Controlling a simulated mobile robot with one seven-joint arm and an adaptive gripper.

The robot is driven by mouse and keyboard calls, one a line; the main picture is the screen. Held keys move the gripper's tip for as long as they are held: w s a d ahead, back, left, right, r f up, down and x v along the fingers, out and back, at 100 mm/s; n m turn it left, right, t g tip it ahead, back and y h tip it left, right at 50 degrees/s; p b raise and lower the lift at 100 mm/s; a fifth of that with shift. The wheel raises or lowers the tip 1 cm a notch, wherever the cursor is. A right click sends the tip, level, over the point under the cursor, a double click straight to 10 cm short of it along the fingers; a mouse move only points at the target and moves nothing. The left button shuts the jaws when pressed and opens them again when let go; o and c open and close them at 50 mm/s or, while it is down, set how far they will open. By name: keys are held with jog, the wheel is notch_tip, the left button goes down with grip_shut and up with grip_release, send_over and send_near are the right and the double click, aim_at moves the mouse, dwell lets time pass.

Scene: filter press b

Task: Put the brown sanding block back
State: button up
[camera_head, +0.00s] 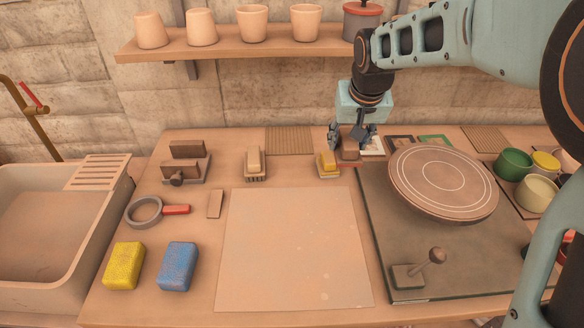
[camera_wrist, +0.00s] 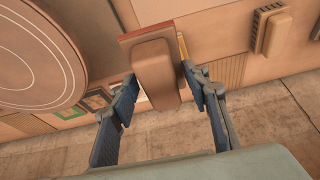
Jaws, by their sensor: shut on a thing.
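The brown sanding block (camera_head: 348,153) has a rounded brown top and a reddish base. My gripper (camera_head: 352,138) is shut on it, pointing down near the back of the table. In the wrist view the brown block (camera_wrist: 156,70) sits between the two fingers (camera_wrist: 158,92), its reddish base facing away from me. A yellow block (camera_head: 327,163) stands just left of it in the head view; only a sliver shows behind the brown block in the wrist view. I cannot tell whether the brown block touches the table.
The round wheel (camera_head: 442,182) on a dark board (camera_head: 385,240) lies close at the right. A brush (camera_head: 255,163) and a slatted mat (camera_head: 289,139) are to the left. Small framed tiles (camera_head: 400,144) lie behind the wheel. A shelf with pots (camera_head: 251,24) is above. A pale sheet (camera_head: 293,250) lies clear in front.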

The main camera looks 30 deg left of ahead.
jog(key=a+f, duration=0.2)
jog(key=a, duration=0.3)
jog(key=w+a+f, duration=0.1)
jog(key=a+f, duration=0.2)
jog(key=a, duration=0.1)
jog(key=a+f, duration=0.3)
jog(key=a, duration=0.2)
jog(key=shift+w+a+f+p, duration=0.25)
jog(key=shift+a+p, duration=0.05)
jog(key=shift+p, duration=0.1)
jog(key=shift+a+f, duration=0.5)
jog(key=shift+f, duration=1.7)
jog(key=shift+f, duration=0.2)
jog(key=o, duration=0.9)
jog(key=shift+o, duration=0.5)
jog(key=shift+r, duration=0.1)
